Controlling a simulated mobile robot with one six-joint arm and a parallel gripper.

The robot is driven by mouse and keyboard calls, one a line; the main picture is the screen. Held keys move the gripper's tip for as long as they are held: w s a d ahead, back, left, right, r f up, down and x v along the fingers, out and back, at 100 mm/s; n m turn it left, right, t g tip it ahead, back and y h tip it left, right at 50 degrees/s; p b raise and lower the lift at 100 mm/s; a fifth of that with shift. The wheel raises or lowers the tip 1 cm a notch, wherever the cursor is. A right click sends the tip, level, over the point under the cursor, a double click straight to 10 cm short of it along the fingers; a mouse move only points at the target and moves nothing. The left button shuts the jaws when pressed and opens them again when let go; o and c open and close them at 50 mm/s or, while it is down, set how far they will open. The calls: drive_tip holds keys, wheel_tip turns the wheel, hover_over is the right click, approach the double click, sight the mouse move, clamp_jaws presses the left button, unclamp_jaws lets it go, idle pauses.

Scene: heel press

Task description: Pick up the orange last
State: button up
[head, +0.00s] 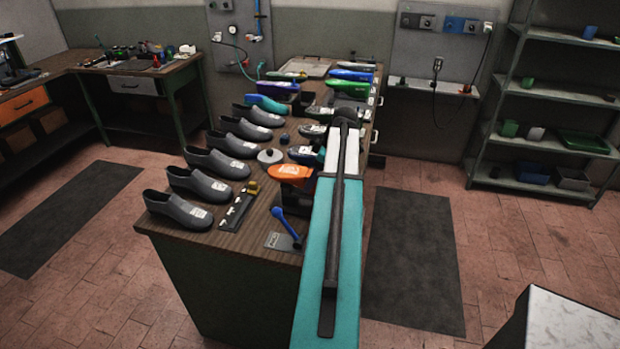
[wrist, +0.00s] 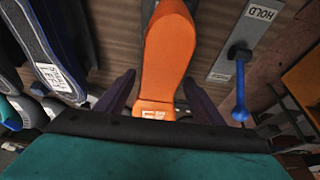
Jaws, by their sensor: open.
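The orange last (head: 287,172) lies on the wooden bench top, just left of my teal arm in the head view, with a white label on it. In the wrist view the orange last (wrist: 168,50) runs from the top edge down to the middle, its labelled end nearest me. My gripper (wrist: 159,77) is open, with one dark finger on each side of that labelled end. I cannot tell whether either finger touches it. In the head view my gripper is mostly hidden by my arm.
A blue lever (head: 286,225) stands on a plate marked HOLD (head: 279,241) near the bench's front edge, right of the last in the wrist view. Several grey shoes (head: 215,162) line the bench's left side. Other coloured lasts lie farther back. A black mat (head: 412,255) covers floor at right.

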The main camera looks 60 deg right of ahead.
drive_tip(key=shift+w+a+f, duration=0.1)
drive_tip(key=shift+w+f, duration=0.15)
drive_tip(key=shift+f, duration=0.35)
drive_tip(key=c, duration=1.2)
